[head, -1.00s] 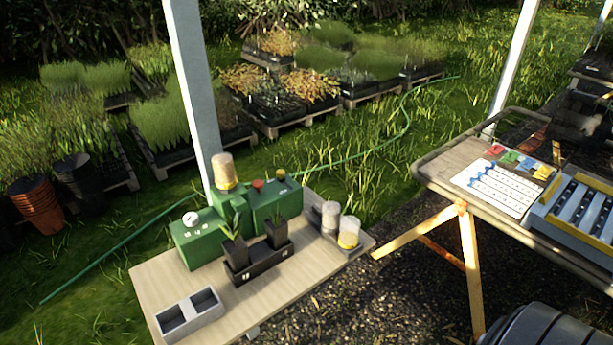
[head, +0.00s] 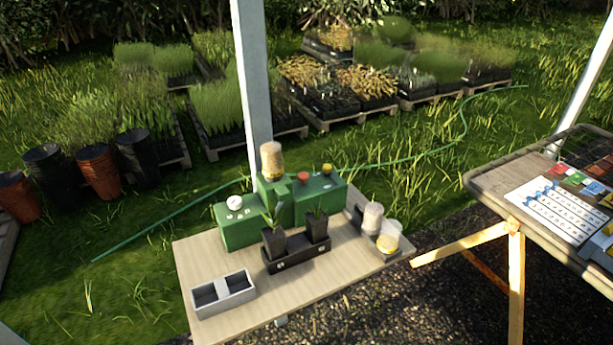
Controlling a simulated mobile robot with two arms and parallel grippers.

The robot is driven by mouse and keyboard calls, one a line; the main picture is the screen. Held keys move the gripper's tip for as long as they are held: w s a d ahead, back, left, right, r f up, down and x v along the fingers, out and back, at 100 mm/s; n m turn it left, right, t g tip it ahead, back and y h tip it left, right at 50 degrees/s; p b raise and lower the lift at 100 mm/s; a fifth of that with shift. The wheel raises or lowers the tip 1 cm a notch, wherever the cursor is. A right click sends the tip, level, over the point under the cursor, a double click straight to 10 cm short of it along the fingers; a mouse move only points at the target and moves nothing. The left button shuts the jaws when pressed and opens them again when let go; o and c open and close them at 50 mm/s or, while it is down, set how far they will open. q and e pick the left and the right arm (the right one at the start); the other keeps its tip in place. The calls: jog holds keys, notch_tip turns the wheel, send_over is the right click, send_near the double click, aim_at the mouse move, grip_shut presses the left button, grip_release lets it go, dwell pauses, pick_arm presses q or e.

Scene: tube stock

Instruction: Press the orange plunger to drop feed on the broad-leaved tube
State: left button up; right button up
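A green dosing machine (head: 240,228) stands at the back of the wooden table in the head view. On its top are an orange-red plunger knob (head: 303,177), a yellow knob (head: 327,168), a white dial (head: 234,202) and a clear hopper of tan feed (head: 271,161). In front of it a black holder (head: 298,258) carries two dark square tubes. The left tube (head: 274,243) has taller, broader upright leaves; the right tube (head: 317,228) has a small thin sprout. Neither of my grippers is in view.
A grey two-compartment tray (head: 223,295) sits empty at the table's front left. Two clear containers (head: 380,227) stand in a grey holder at the right. The wooden table top (head: 200,262) is bare at left. A second table (head: 500,178) with a chart stands right; a white post (head: 252,80) rises behind.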

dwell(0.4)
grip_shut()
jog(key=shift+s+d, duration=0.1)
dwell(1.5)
